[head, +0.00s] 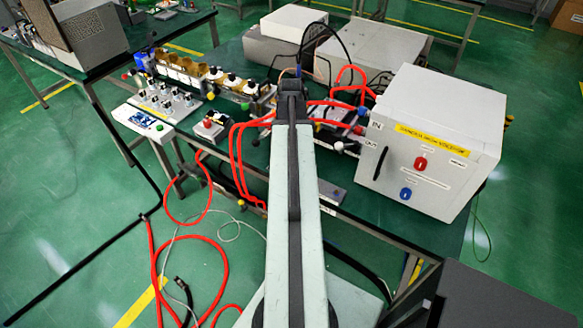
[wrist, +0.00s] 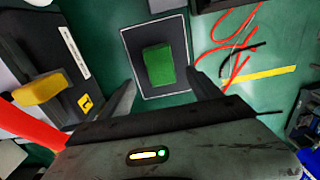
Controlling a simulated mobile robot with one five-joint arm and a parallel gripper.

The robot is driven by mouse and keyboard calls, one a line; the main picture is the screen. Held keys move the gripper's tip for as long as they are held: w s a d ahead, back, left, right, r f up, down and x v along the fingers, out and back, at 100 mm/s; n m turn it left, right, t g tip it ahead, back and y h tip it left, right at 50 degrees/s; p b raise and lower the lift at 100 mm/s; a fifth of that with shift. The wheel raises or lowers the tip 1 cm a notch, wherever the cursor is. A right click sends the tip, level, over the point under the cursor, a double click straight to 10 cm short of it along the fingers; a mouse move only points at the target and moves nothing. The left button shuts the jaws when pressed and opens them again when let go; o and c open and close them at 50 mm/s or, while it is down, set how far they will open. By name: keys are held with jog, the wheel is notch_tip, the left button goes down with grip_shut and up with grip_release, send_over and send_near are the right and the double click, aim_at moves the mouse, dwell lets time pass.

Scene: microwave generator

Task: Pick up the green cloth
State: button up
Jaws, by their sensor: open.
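The green cloth (wrist: 158,64) shows in the wrist view as a small folded block. It lies on a dark rectangular panel with a pale border (wrist: 133,36). My gripper (wrist: 160,80) is open, its two dark fingers apart on the left and right of the lower part of the cloth in the picture. Nothing is held between them. I cannot tell how far above the cloth the fingers are. In the head view my arm reaches forward over the bench, and neither the cloth nor my fingertips can be made out.
A white box with red and blue knobs (head: 432,140) stands on the bench (head: 440,236), right of my arm. Red cables (head: 190,245) loop down at the left. In the wrist view, a yellow block (wrist: 40,88) is at left and red cables (wrist: 238,45) at right.

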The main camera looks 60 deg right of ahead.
jog(key=f+b, duration=0.5)
jog(key=shift+s+f, duration=0.15)
jog(key=shift+s, duration=0.05)
jog(key=shift+r, duration=0.2)
jog(key=shift+c, duration=0.3)
jog(key=shift+a, duration=0.1)
jog(key=c, duration=1.4)
jog(key=shift+o, duration=0.2)
jog(key=shift+r+p, duration=0.1)
jog(key=shift+p, duration=0.25)
notch_tip(320, 180, up, 10)
jog(key=p, duration=0.9)
jog(key=shift+p, duration=0.35)
jog(key=o, duration=0.7)
jog(key=c, duration=0.6)
